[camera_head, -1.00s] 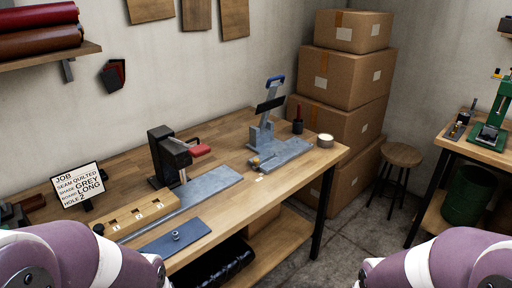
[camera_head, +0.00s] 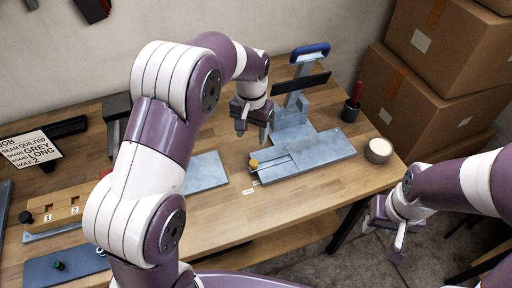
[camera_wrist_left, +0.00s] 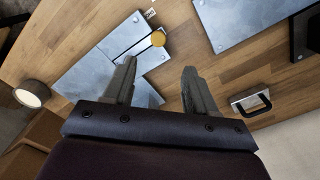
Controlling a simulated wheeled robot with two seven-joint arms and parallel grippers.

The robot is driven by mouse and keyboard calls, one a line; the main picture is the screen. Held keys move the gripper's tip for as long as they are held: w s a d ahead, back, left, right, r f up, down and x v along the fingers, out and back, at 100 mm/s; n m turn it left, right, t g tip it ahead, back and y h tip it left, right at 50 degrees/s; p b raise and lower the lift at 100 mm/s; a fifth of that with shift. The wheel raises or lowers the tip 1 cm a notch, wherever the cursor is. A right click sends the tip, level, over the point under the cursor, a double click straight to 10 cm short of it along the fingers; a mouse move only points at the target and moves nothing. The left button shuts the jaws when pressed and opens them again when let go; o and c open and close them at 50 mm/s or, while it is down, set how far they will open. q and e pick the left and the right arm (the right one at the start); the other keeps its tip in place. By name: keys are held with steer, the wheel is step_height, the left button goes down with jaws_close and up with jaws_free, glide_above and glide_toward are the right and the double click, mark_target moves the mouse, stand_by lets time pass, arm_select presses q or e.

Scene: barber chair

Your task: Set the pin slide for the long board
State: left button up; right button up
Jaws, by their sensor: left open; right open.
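The pin slide is a brass-yellow knob (camera_head: 254,163) on a narrow track in the blue-grey plate (camera_head: 325,150) of the lever press. The knob sits at the track's left end, and small white labels (camera_head: 249,191) lie on the bench beside it. It also shows in the left wrist view (camera_wrist_left: 158,39), beyond the fingertips. My left gripper (camera_head: 252,137) is open and empty, above the bench behind the knob and not touching it; its two fingers show in the wrist view (camera_wrist_left: 158,75). My right gripper (camera_head: 382,236) is open and empty, off the bench's front edge.
A cup with a red-handled tool (camera_head: 351,108) and a round tin (camera_head: 378,150) stand to the right. A numbered wooden block (camera_head: 62,205) is at the left. Cardboard boxes (camera_head: 440,75) stand beyond the bench.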

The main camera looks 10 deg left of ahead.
mark_target(253, 162)
arm_select(q)
step_height(253, 162, down, 6)
steer(key=shift+s+d+f+b, duration=0.1)
steer(key=shift+s+b, duration=0.05)
steer(key=shift+b, duration=0.65)
steer(key=f, duration=0.5)
steer(key=shift+w+d, duration=0.1)
steer(key=shift+w, duration=0.25)
steer(key=shift+f, duration=0.35)
steer(key=shift+s+f, duration=0.1)
